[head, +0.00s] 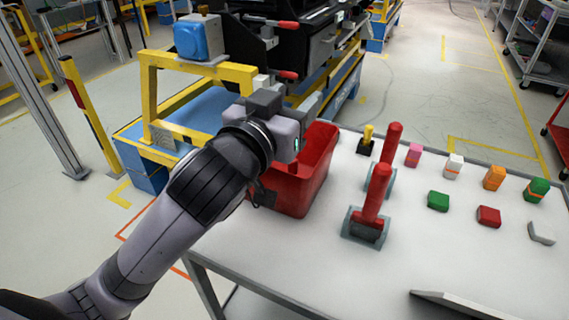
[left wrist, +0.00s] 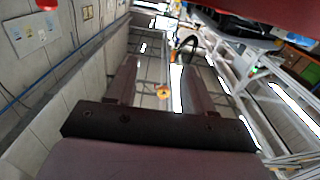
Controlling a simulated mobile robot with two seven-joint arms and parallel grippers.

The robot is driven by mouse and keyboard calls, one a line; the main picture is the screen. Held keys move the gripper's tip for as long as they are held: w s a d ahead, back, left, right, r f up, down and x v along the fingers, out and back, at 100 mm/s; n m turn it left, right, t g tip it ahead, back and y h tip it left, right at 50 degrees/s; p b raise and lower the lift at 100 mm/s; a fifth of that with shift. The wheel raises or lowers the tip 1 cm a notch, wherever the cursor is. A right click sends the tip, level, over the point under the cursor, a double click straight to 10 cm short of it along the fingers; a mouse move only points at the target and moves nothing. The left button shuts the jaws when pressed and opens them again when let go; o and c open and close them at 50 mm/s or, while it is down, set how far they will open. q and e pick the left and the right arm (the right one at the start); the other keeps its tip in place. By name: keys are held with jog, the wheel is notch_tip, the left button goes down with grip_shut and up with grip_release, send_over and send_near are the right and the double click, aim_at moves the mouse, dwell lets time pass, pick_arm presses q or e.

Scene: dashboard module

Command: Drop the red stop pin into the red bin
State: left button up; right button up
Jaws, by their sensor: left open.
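The red bin (head: 318,165) stands at the left edge of the white table, partly behind my left arm. My left gripper (head: 268,105) is above the bin's left side; its fingers are hard to make out there. In the left wrist view its two fingers (left wrist: 160,75) are apart with nothing between them. Two red handles stand upright in grey holders on the table: a near one (head: 377,192) and a far one (head: 391,145). Two small red grips, an upper (head: 288,25) and a lower (head: 289,75), are on the black dashboard module (head: 300,45). I cannot tell which is the stop pin. My right gripper is out of view.
A yellow frame (head: 150,95) with a blue block (head: 197,38) stands behind my left arm. A yellow-topped black piece (head: 366,140) and several small coloured blocks, including a green one (head: 438,201), are on the table (head: 440,250). Its front part is mostly bare.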

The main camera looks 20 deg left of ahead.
pick_arm(q)
jog(key=shift+v, duration=2.55)
